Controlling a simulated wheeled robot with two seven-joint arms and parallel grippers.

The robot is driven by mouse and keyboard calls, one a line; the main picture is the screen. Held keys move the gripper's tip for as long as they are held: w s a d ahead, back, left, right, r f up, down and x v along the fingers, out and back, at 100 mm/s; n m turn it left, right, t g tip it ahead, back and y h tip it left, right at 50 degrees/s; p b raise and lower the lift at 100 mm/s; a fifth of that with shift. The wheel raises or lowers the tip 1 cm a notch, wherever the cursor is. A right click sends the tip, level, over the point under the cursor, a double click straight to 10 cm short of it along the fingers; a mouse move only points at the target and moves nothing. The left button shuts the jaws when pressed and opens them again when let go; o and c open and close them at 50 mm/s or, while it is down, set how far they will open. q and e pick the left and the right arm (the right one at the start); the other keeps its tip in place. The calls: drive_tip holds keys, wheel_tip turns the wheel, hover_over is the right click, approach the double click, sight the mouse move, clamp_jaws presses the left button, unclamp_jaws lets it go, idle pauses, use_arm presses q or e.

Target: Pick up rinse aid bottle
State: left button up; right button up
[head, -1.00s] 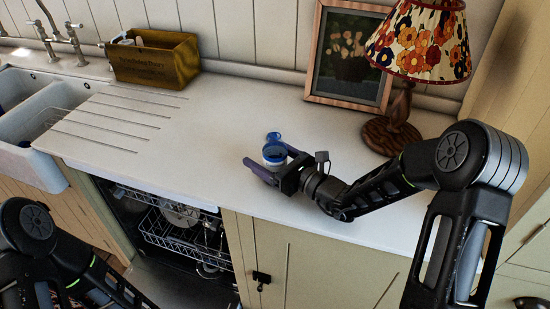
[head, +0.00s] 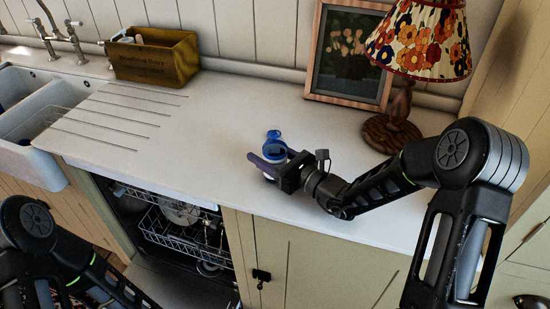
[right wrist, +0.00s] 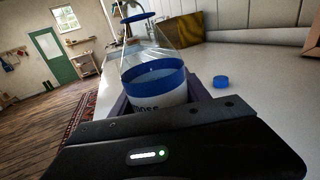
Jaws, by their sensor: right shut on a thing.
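The rinse aid bottle (head: 274,151) stands upright on the white counter, with blue and white showing between the fingers of my right gripper (head: 269,157). In the right wrist view the bottle (right wrist: 155,75) has a clear upper part, a blue band and a white label with partly hidden lettering. My right gripper is shut on the bottle's lower part, and its body hides the base in the wrist view. My left arm shows at the lower left of the head view, but its gripper is out of the picture.
A small blue cap (right wrist: 221,82) lies on the counter near the bottle. A yellow-brown wooden box (head: 155,56), a framed picture (head: 346,98) and a flowered lamp (head: 420,42) stand along the wall. The open dishwasher (head: 185,235) is below the counter. The grooved counter left of the bottle is clear.

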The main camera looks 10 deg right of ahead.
drive_tip(key=c, duration=0.8)
drive_tip(key=shift+o, duration=0.2)
drive_tip(key=shift+r, duration=0.25)
wheel_tip(320, 180, up, 10)
drive_tip(key=shift+f+b, duration=0.25)
drive_tip(key=shift+b, duration=0.1)
idle(1.0)
